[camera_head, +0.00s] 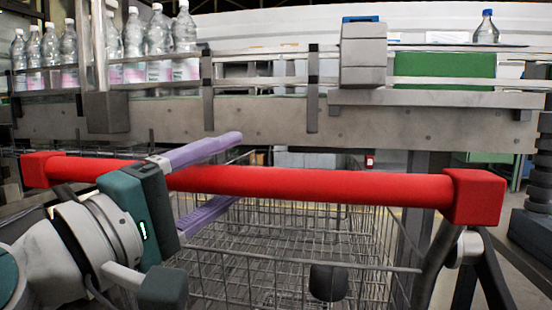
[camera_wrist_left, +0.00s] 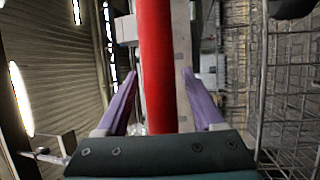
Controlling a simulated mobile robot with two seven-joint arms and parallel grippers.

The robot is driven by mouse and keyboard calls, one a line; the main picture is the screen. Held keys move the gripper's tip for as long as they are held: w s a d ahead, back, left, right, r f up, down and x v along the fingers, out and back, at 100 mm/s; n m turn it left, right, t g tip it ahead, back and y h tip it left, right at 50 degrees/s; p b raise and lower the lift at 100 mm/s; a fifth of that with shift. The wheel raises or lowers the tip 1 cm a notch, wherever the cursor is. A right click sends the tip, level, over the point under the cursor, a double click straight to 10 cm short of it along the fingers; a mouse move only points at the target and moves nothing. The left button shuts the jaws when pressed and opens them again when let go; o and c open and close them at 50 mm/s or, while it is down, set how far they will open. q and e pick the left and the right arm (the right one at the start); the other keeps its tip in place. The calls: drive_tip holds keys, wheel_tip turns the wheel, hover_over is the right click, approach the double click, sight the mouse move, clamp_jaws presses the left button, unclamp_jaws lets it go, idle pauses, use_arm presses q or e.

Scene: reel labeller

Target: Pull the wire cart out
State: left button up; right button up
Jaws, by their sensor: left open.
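The wire cart (camera_head: 300,222) stands in front of me, a grey mesh basket with a thick red handle bar (camera_head: 330,187) across its near end. The bar ends in red blocks at left and right. My left gripper (camera_head: 236,168) is at the left part of the bar, one purple finger above it and one below. In the left wrist view, the red bar (camera_wrist_left: 158,55) runs between the two open fingers (camera_wrist_left: 160,74), with gaps on both sides. My right gripper is not in view.
A conveyor frame (camera_head: 260,118) crosses above and behind the cart, with several clear bottles (camera_head: 158,45) at left. A green panel (camera_head: 445,70) and a lone bottle (camera_head: 486,28) are at right. Grey floor shows to the right of the cart.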

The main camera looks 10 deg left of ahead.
use_arm(q)
drive_tip(key=shift+w+d+r, duration=0.1)
drive_tip(key=shift+w+d, duration=0.2)
drive_tip(key=shift+w, duration=0.35)
clamp_jaws()
idle(1.0)
